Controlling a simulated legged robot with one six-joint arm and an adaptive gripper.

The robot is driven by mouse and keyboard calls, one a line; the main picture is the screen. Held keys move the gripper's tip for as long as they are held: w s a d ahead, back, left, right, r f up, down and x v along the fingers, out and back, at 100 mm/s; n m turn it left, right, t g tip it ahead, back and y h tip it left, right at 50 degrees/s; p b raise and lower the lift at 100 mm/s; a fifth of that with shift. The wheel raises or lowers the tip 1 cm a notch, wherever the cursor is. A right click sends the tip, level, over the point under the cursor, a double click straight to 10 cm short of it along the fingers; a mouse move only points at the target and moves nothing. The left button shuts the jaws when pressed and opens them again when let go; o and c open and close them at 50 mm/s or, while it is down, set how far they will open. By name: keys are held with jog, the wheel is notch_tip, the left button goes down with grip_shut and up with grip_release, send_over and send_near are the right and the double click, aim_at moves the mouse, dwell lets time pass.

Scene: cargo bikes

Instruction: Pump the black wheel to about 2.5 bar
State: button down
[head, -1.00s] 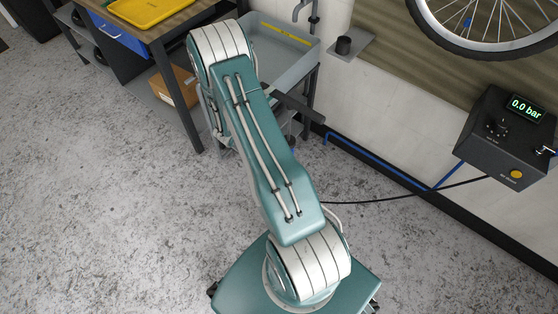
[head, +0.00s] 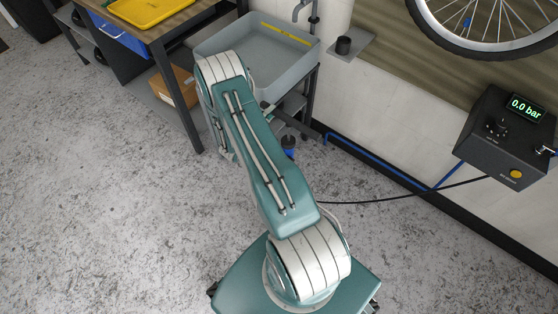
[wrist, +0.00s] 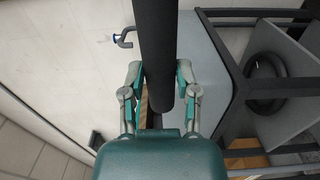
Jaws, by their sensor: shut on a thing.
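A wheel with a dark tyre (head: 480,47), silver rim and spokes hangs at the top right of the head view, cut off by the edge. The dark box-shaped inflator (head: 507,138) below it reads 0.0 bar on its display (head: 525,107). A black hose (head: 400,196) runs from the inflator leftward behind my arm. In the wrist view my gripper (wrist: 160,76) is shut on a dark cylindrical thing (wrist: 154,30), which extends up out of the picture. I cannot tell whether it is the hose's end piece. My arm hides the gripper in the head view.
A grey basin (head: 235,40) and a workbench with a yellow tray (head: 145,9) stand at the upper left, a cardboard box (head: 176,85) below. The wrist view shows a black ring (wrist: 267,98) on a shelf. The left floor is clear.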

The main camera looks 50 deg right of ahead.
notch_tip(320, 180, down, 6)
jog(key=shift+f, duration=0.25)
grip_release()
jog(key=shift+w, duration=0.1)
jog(key=a, duration=0.9)
jog(key=shift+s, duration=0.45)
jog(key=shift+r, duration=0.1)
